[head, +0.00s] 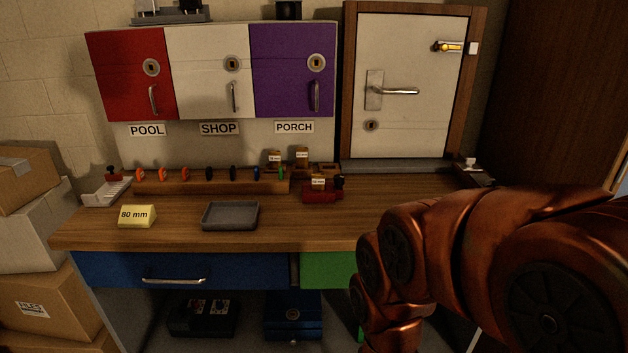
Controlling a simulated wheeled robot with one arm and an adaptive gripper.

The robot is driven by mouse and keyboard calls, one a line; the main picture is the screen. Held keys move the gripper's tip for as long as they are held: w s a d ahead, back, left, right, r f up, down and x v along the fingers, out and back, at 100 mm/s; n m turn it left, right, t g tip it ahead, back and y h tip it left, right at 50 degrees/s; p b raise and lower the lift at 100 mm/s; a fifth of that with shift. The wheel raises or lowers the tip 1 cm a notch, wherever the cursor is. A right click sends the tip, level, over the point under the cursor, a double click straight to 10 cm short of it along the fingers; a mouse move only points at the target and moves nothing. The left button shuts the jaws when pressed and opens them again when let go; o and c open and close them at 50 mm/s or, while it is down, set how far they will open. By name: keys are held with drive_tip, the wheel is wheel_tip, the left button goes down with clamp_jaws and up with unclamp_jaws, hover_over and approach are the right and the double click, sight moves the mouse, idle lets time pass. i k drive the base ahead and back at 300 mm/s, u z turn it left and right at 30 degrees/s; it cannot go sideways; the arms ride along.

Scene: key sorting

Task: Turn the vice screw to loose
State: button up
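A small red device (318,196), which looks like the vice, stands on the wooden bench right of the centre in the head view. A block with a pale label (318,182) sits at its top. A dark knob (339,183) shows at its right end and may be the screw. The print on the label is too small to read, and I cannot tell how tight the screw is. My copper-coloured arm fills the lower right, in front of the bench's right part. My gripper is out of view.
A grey tray (205,217) and a yellow "80 mm" block (137,216) lie left on the bench. Behind them a wooden rack (160,187) holds several coloured keys. Red, white and purple cabinets hang above. A white door panel (415,60) stands behind right.

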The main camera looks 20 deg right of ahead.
sight(339, 179)
drive_tip(key=u, duration=0.55)
drive_tip(key=k, duration=1.3)
drive_tip(key=z, duration=0.2)
drive_tip(key=i, duration=1.15)
drive_tip(key=u, duration=0.6)
drive_tip(key=i, duration=0.65)
drive_tip(key=u, duration=0.75)
